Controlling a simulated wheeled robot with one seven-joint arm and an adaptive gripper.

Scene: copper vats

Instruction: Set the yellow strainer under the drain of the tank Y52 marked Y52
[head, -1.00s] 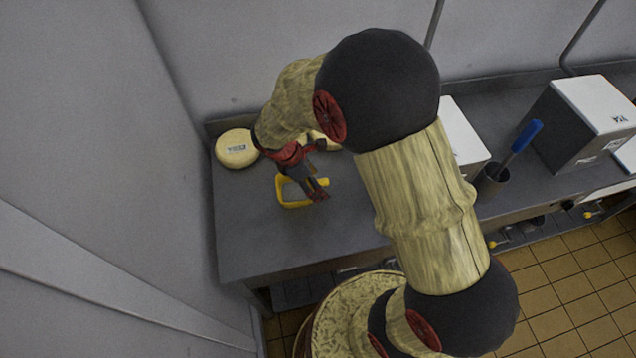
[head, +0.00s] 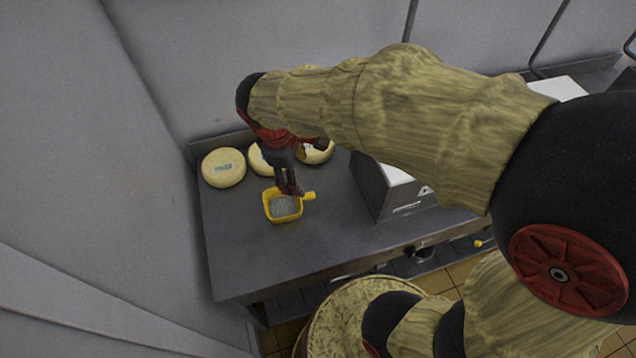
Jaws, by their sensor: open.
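The yellow strainer (head: 270,211) lies on the grey counter in the head view. It has a square yellow rim, a grey mesh bottom and a short yellow handle that points right. My gripper (head: 289,190) points down at the strainer's far right side, close to the handle. It is open, and I cannot tell whether its fingers touch the rim. The tank Y52 and its drain cannot be made out; my arm covers much of the right side.
Several round pale yellow cheeses, one a labelled wheel (head: 223,168), stand along the back of the counter (head: 245,255). A grey box tank with a white top (head: 375,190) stands right of the strainer. The counter's front left is clear.

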